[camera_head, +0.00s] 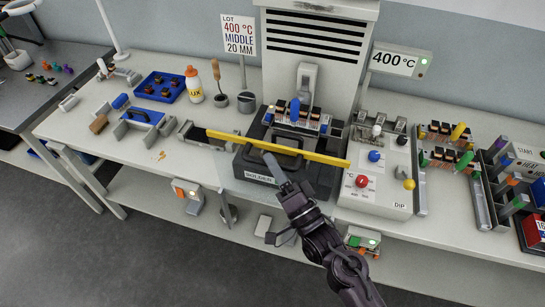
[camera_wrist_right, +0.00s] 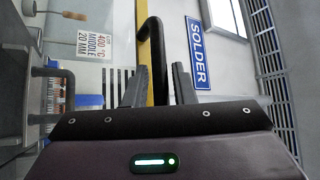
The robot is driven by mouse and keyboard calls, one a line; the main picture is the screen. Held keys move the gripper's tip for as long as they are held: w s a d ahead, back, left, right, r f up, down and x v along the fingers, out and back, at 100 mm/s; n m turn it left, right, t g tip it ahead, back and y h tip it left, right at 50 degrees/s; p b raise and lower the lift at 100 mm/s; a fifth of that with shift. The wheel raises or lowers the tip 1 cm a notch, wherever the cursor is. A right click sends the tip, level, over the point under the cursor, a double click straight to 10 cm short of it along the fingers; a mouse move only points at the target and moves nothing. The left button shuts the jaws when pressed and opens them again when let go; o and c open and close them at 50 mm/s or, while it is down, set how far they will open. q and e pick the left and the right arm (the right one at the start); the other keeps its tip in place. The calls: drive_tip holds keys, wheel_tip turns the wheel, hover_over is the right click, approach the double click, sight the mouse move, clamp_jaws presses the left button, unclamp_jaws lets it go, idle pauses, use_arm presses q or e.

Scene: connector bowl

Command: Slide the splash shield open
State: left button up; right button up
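The splash shield's yellow top bar (camera_head: 225,138) runs across the front of the solder unit (camera_head: 258,170), slanting down to the right. A faint clear pane seems to hang below it. The shield has a black handle (camera_wrist_right: 154,50), which also shows at the bar's middle in the head view. My right gripper (camera_head: 270,160) is just in front of the handle. In the right wrist view its fingers (camera_wrist_right: 160,85) are apart, with the handle showing between them; I cannot tell whether they touch it. A blue SOLDER label (camera_wrist_right: 198,53) shows to the right. My left gripper is not in view.
A dipping unit with a red knob (camera_head: 361,181) stands right of the solder unit. A blue tray (camera_head: 160,87), a flux bottle (camera_head: 193,85) and cups stand at the left. Connector racks (camera_head: 450,145) are at the right. The bench's front left is mostly clear.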

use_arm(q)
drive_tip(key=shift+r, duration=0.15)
use_arm(e)
drive_tip(key=shift+w+a+r, duration=0.1)
drive_tip(key=shift+w+a, duration=0.05)
drive_tip(key=shift+w, duration=0.15)
clamp_jaws()
